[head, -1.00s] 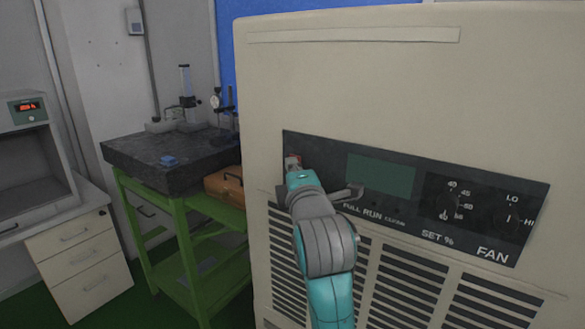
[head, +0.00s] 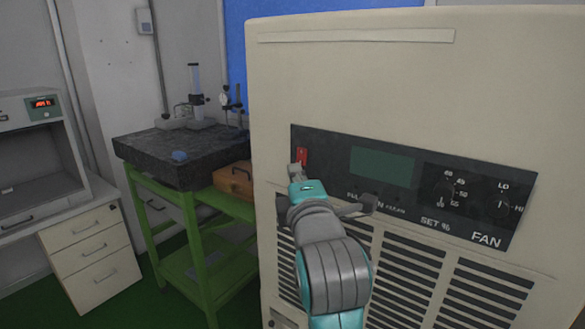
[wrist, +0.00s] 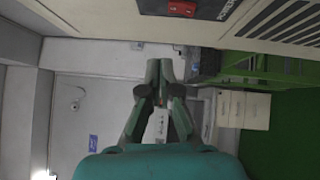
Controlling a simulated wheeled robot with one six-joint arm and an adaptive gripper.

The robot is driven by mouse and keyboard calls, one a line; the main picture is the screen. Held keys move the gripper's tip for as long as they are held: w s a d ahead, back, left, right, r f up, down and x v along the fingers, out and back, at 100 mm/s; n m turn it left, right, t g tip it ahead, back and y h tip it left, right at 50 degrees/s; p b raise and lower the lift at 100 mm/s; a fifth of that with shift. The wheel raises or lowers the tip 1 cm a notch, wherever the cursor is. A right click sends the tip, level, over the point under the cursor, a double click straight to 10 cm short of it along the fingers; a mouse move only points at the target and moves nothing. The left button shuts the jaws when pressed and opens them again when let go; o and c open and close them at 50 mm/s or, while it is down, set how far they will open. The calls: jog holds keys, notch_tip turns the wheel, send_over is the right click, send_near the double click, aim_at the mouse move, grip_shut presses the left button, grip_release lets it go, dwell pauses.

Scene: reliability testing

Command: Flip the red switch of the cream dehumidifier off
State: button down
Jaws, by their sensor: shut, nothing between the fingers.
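The cream dehumidifier (head: 350,80) fills the right half of the head view. Its dark control panel (head: 325,140) carries the red switch (head: 302,156) at the left end. The switch also shows at the top edge of the wrist view (wrist: 182,8), partly cut off. My gripper (head: 294,169) is shut and empty, with its tip just below the switch in the head view, hiding its lower end. In the wrist view the fingertips (wrist: 160,66) are together and appear apart from the panel. I cannot tell which way the switch is set.
The panel also holds a green display (head: 381,166) and knobs, with vent slats below. A green-framed bench (head: 195,240) with a dark stone plate (head: 178,150) and a brown case (head: 235,181) stands left of the dehumidifier. White drawers (head: 95,260) are further left.

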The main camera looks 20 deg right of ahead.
jog(key=shift+s+a+r, duration=0.1)
jog(key=shift+s+a, duration=0.1)
jog(key=shift+s, duration=1.05)
jog(key=s+f+m+g+y, duration=0.1)
jog(key=s+f+m, duration=0.2)
jog(key=s+f, duration=0.85)
jog(key=s+f+m+g+y, duration=0.1)
jog(key=s+f+m+y, duration=0.15)
jog(key=f, duration=1.75)
jog(key=s+f+m, duration=0.3)
jog(key=s+m, duration=0.1)
jog(key=s, duration=0.6)
jog(key=s+f+m+g, duration=0.1)
jog(key=s+f+m, duration=0.2)
jog(key=s, duration=0.7)
jog(key=s+d+f+m+g, duration=0.1)
jog(key=s+m, duration=0.3)
jog(key=s, duration=0.6)
jog(key=shift+f+m, duration=0.35)
jog(key=shift+f, duration=0.55)
jog(key=shift+d+h, duration=0.1)
jog(key=shift+h, duration=0.15)
